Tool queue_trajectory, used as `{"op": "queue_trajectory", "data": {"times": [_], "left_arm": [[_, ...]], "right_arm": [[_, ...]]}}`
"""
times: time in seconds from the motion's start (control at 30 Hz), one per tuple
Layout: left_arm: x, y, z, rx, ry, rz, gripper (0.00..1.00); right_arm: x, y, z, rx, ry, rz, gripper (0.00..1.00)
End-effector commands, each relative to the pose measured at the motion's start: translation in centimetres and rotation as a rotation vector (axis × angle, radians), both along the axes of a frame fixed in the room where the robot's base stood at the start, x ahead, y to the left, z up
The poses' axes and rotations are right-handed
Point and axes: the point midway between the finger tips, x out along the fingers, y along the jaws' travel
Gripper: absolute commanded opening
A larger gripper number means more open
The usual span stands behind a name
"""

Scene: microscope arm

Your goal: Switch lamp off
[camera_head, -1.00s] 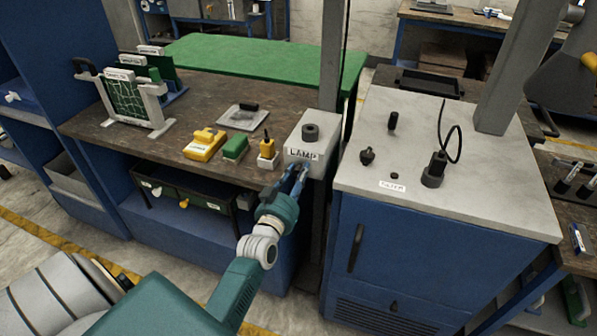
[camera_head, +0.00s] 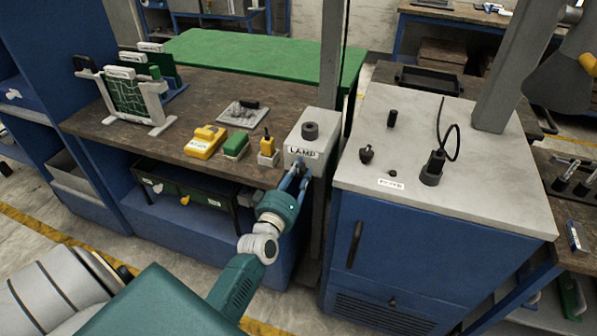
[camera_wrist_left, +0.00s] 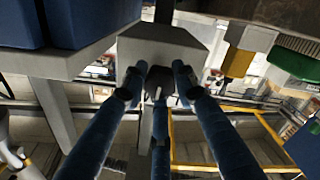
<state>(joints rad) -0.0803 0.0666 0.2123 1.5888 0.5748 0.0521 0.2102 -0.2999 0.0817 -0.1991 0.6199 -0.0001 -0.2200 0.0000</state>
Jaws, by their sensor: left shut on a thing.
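The pale grey lamp box, labelled LAMP (camera_head: 298,158), stands at the right front corner of the brown workbench, with a dark round knob (camera_head: 310,131) on top. My left gripper (camera_head: 294,176) is at the front face of the box, just below the label. In the left wrist view the box (camera_wrist_left: 160,50) is straight ahead, and the blue fingers of my left gripper (camera_wrist_left: 159,84) reach its near face. They are closed on a small switch part there, mostly hidden between the fingertips. My right gripper is out of view.
A yellow device (camera_head: 204,143), a green block (camera_head: 236,146) and a small yellow-topped item (camera_head: 267,150) stand left of the lamp box. A blue cabinet with a pale top (camera_head: 455,195) is close on the right. A grey post rises behind the box.

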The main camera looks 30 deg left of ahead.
Motion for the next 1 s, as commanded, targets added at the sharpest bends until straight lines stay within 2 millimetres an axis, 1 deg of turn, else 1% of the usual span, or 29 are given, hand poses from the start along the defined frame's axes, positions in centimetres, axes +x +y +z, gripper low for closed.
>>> {"op": "queue_trajectory", "data": {"times": [0.3,0.77,0.8,0.87,0.9,1.0], "left_arm": [[0.04,0.07,0.17,-0.086,-0.025,0.001,0.02],[0.03,0.08,0.19,-0.096,-0.028,0.001,0.02],[0.03,0.09,0.19,-0.096,-0.028,0.001,0.34],[0.03,0.08,0.18,-0.096,-0.027,0.002,0.46],[0.02,0.08,0.16,-0.097,-0.026,0.001,0.47],[0.02,0.06,0.11,-0.096,-0.025,0.001,0.47]], "right_arm": [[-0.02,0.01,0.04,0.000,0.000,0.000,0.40],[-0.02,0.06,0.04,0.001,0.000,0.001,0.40],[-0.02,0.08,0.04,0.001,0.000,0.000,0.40],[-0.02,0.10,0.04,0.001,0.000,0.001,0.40],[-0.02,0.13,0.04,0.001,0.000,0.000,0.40],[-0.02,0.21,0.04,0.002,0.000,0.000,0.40]]}}
